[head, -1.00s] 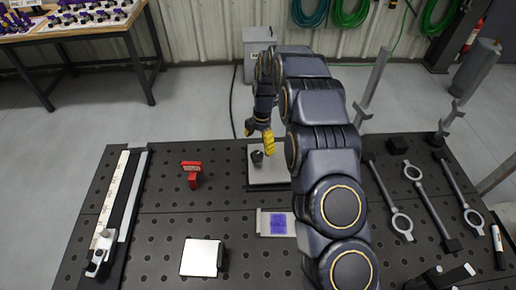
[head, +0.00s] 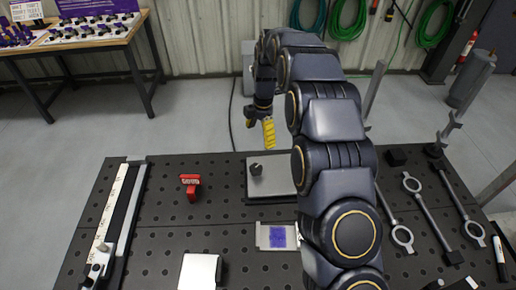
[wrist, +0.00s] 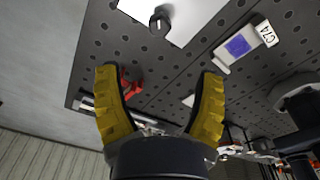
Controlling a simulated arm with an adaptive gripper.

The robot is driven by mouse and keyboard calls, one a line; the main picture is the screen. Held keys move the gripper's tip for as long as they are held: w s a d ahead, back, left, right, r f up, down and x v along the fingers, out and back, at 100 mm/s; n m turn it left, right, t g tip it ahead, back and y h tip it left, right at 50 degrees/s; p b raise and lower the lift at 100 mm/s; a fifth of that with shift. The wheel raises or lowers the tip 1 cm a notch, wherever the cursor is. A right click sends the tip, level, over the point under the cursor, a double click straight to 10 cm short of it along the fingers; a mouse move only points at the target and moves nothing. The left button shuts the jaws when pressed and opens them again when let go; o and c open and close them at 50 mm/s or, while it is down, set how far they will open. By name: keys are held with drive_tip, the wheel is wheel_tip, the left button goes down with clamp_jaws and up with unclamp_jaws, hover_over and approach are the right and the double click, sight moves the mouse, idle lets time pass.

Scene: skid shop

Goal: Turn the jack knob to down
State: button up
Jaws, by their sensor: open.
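The likely jack knob is a small dark knob (head: 256,169) standing on a pale grey plate (head: 283,188) on the black perforated table. In the wrist view the knob (wrist: 160,22) is near the top edge, with a light pointer mark on it, on the white plate (wrist: 195,14). My gripper (head: 260,130) has yellow fingers and hangs behind and above the knob, apart from it. In the wrist view my gripper (wrist: 160,77) has its fingers spread wide with nothing between them. Any up or down labels are not legible.
A red block-like part (head: 190,186) stands left of the plate. A pale piece with a purple patch (head: 277,236) lies in front of it. A long rail (head: 115,220) lies at the left. Grey rods with rings (head: 425,212) lie at the right.

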sight(256, 167)
drive_tip(key=f+m, duration=0.1)
drive_tip(key=m, duration=0.4)
drive_tip(key=f+m, duration=0.1)
drive_tip(key=m, duration=0.4)
drive_tip(key=a+f+m, duration=0.1)
drive_tip(key=m, duration=0.4)
drive_tip(key=shift+f+h, duration=0.3)
drive_tip(key=shift+h, duration=0.1)
drive_tip(key=m, duration=0.2)
drive_tip(key=f+m, duration=0.1)
drive_tip(key=m, duration=0.4)
drive_tip(key=f+m, duration=0.1)
drive_tip(key=m, duration=0.4)
drive_tip(key=shift+a+f+h, duration=0.25)
drive_tip(key=shift+f+h, duration=0.05)
drive_tip(key=shift+f, duration=0.05)
drive_tip(key=f, duration=0.7)
drive_tip(key=shift+s+d+f, duration=0.1)
drive_tip(key=shift+d+f, duration=0.1)
drive_tip(key=shift+f, duration=0.15)
drive_tip(key=shift+c, duration=0.4)
drive_tip(key=c, duration=1)
